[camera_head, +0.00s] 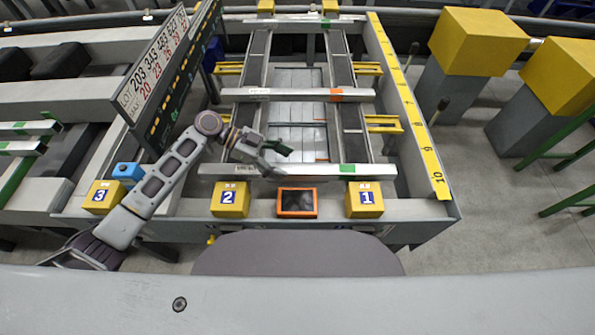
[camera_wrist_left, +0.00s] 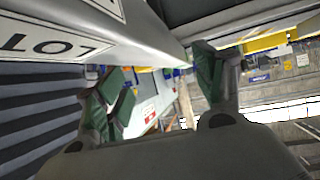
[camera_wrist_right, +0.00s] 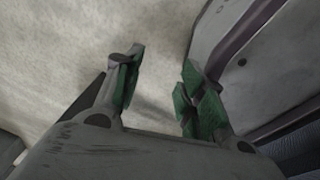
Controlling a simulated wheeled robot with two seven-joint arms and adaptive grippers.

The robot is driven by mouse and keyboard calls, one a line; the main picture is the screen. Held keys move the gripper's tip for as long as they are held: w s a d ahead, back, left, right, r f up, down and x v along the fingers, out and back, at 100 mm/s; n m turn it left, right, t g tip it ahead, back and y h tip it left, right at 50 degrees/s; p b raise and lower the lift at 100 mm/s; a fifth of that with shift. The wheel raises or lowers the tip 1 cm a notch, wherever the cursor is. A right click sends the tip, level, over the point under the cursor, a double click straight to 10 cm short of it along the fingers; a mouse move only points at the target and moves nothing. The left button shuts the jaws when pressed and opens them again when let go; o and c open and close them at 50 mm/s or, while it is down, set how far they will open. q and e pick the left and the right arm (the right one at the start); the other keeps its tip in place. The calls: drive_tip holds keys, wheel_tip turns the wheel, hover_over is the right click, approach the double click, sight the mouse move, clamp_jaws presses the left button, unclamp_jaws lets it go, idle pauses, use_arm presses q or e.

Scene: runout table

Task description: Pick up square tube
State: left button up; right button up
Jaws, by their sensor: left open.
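Three silver square tubes lie across the table rails in the head view: a near one (camera_head: 310,170) with a green mark, a middle one (camera_head: 300,94) with an orange mark and a far one (camera_head: 290,22). My left gripper (camera_head: 275,150) is open, just above and behind the near tube's left half. In the left wrist view a pale tube with a LOT label (camera_wrist_left: 110,30) looms close beyond the open fingers (camera_wrist_left: 160,85); contact cannot be told. My right gripper (camera_wrist_right: 160,85) is open and empty, seen only in the right wrist view.
A tall sign board (camera_head: 160,70) stands left of the rails. A yellow ruler (camera_head: 408,105) runs along the right.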

sight(295, 169)
use_arm(q)
drive_tip(key=shift+p+x, duration=0.4)
drive_tip(key=shift+x, duration=1.85)
drive_tip(key=shift+w+a+f, duration=0.1)
drive_tip(key=shift+f, duration=0.05)
clamp_jaws()
